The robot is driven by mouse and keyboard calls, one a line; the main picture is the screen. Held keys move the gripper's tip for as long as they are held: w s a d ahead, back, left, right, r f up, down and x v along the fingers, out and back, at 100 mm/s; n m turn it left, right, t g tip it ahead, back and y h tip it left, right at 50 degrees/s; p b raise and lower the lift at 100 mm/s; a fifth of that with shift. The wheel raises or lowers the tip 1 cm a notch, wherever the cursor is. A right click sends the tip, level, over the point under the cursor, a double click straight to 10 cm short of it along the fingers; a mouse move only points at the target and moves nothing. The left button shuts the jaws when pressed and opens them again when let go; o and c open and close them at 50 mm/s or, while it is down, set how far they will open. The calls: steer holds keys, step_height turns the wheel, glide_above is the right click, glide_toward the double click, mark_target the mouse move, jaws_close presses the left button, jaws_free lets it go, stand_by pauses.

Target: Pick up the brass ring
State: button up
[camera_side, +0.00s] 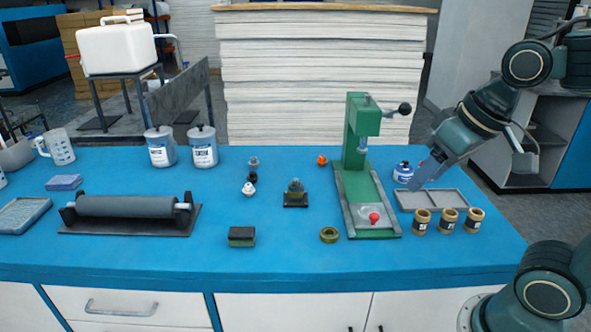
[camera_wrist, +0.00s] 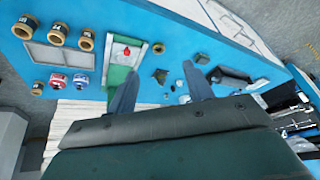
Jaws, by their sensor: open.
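The brass ring (camera_side: 329,240) lies flat on the blue bench near the front, left of the green press's base. It also shows in the wrist view (camera_wrist: 158,48), small, above and between the finger ends.
The green press (camera_side: 357,140) stands between my gripper and the ring. Several brass-coloured jars (camera_side: 447,221) stand in front of the grey tray (camera_side: 455,200). A dark block (camera_side: 242,236) lies left of the ring. Bench in front of the ring is clear.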

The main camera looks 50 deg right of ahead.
steer(key=w+d+f+m+g, duration=0.1)
steer(key=w+f+m+g, duration=0.1)
steer(key=w+f+m, duration=0.2)
steer(key=w+d+f+m+g+y, duration=0.1)
steer(key=w+d+f+m, duration=0.1)
steer(key=w, duration=0.9)
steer(key=w+d+f+m+g, duration=0.2)
steer(key=w+f+m, duration=0.3)
steer(key=w+f, duration=0.2)
steer(key=shift+w+d+m+g+y, duration=0.2)
steer(key=shift+w+m+g+y, duration=0.1)
steer(key=shift+w, duration=0.05)
steer(key=shift+f, duration=0.1)
steer(key=shift+s+a+f, duration=0.1)
steer(key=shift+a+f, duration=0.1)
steer(key=shift+f, duration=1.2)
steer(key=shift+s+a+f, duration=0.1)
steer(key=shift+a+f, duration=0.1)
steer(key=shift+f, duration=1.2)
steer(key=shift+s+a+f, duration=0.1)
steer(key=shift+a+f, duration=0.1)
steer(key=shift+f, duration=1.2)
steer(key=shift+f, duration=0.15)
steer(key=shift+s+a+f, duration=0.15)
steer(key=shift+f, duration=1.05)
steer(key=shift+s+a+f, duration=0.1)
steer(key=shift+a+f, duration=0.05)
steer(key=shift+f, duration=1.05)
steer(key=c, duration=0.8)
